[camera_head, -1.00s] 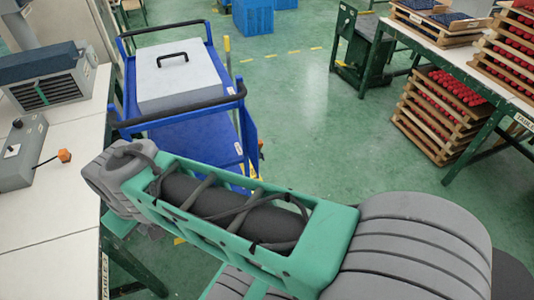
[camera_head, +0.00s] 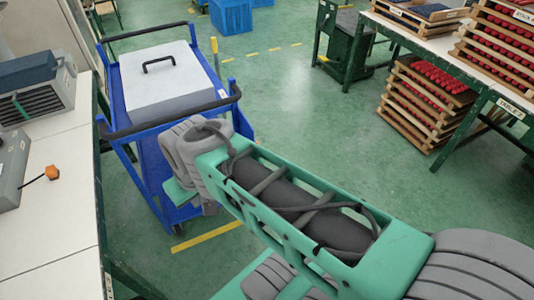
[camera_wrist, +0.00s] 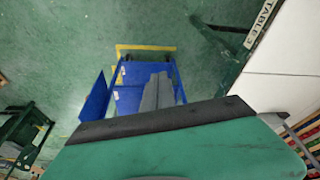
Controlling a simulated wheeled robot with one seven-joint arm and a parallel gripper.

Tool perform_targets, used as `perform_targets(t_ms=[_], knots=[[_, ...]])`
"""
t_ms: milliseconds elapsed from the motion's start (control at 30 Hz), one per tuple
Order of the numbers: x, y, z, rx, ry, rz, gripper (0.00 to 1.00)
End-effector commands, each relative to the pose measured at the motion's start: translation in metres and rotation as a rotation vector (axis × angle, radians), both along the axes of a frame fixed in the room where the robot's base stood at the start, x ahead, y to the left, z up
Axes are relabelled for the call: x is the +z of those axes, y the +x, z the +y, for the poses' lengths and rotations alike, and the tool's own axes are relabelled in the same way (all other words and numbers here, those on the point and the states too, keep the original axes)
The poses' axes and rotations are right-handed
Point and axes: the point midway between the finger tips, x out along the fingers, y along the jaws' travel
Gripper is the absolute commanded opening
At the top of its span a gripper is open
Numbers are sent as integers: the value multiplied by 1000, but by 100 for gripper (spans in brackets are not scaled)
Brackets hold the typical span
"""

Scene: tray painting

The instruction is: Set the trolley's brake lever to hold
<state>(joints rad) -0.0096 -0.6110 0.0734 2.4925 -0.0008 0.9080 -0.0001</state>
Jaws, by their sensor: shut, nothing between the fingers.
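The blue trolley (camera_head: 150,178) stands left of centre in the head view, with dark push bars at its near and far ends. It also shows in the wrist view (camera_wrist: 128,98). A thin yellow-topped upright (camera_head: 214,46) shows at its far right side; I cannot tell whether it is the brake lever. No lever setting can be read. My gripper (camera_wrist: 160,80) shows as grey fingers, shut and empty, in front of the trolley in the wrist view. In the head view my wrist overlaps the trolley's near right corner and hides part of it.
A grey-white case (camera_head: 165,75) with a black handle lies on the trolley top. A white-topped table (camera_head: 50,220) stands close on the left. Wooden racks of red items (camera_head: 425,105) and another table are at the right. Open green floor (camera_head: 290,120) lies between.

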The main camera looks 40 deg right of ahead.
Motion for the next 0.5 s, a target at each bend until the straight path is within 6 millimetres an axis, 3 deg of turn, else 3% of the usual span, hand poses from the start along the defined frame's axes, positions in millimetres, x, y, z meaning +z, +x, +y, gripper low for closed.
perform_targets(t_ms=[67,167,267,367,500], knots=[[-2,0,0,-5,2,-1,0],[-25,10,-4,-72,35,-24,0],[-74,35,-13,-261,141,-89,0],[-135,72,-33,-554,342,-190,0],[-204,120,-76,-1004,743,-330,0]])
